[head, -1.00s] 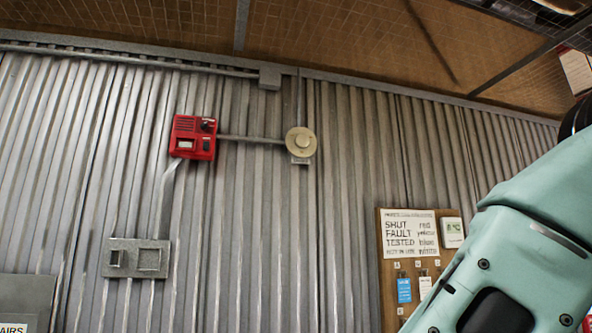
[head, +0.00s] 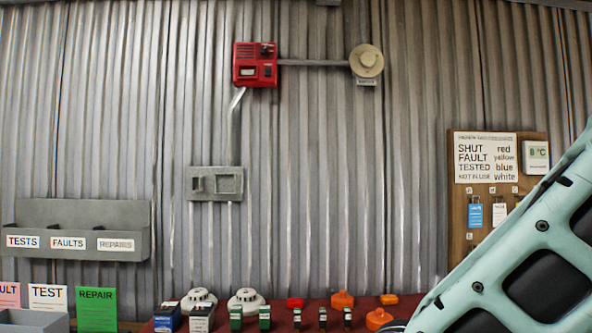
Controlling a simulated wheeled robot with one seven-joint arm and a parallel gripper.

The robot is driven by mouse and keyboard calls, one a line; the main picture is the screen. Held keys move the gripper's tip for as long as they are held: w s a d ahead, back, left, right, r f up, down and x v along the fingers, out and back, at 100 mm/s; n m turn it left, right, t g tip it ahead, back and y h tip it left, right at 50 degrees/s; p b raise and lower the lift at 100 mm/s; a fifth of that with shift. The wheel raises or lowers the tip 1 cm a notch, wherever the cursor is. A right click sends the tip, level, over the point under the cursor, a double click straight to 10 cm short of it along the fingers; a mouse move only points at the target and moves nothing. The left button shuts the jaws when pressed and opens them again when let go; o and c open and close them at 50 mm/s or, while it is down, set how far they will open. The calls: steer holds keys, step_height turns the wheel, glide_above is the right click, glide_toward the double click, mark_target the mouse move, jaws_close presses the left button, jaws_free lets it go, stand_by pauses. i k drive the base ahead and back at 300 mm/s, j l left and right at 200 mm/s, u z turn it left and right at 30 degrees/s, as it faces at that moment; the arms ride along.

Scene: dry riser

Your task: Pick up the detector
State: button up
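Two white round domed units that look like detectors stand side by side on a red surface at the bottom of the head view. One is the left white detector (head: 199,300) and the other is the right white detector (head: 246,300). Small boxes in front hide part of their lower edges. A cream round device (head: 366,60), with a small label under it, is fixed high on the corrugated wall. My gripper is out of view; only a pale green link of my arm shows at the lower right, well to the right of both white detectors.
The red-topped surface (head: 275,313) carries small boxes, several dark cylinders and orange items (head: 342,299). A grey labelled tray (head: 84,243) hangs on the left wall. A board (head: 463,220) with tags hangs at right. A red wall box (head: 255,64) is above.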

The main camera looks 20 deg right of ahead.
mark_target(195, 295)
steer(key=i+j, duration=0.2)
steer(key=i, duration=0.25)
steer(key=i+j, duration=0.15)
steer(key=i, duration=0.3)
steer(key=i+j, duration=0.2)
steer(key=i, duration=0.25)
steer(key=i+j, duration=0.2)
steer(key=i, duration=0.2)
steer(key=l, duration=0.4)
steer(key=k+u, duration=0.05)
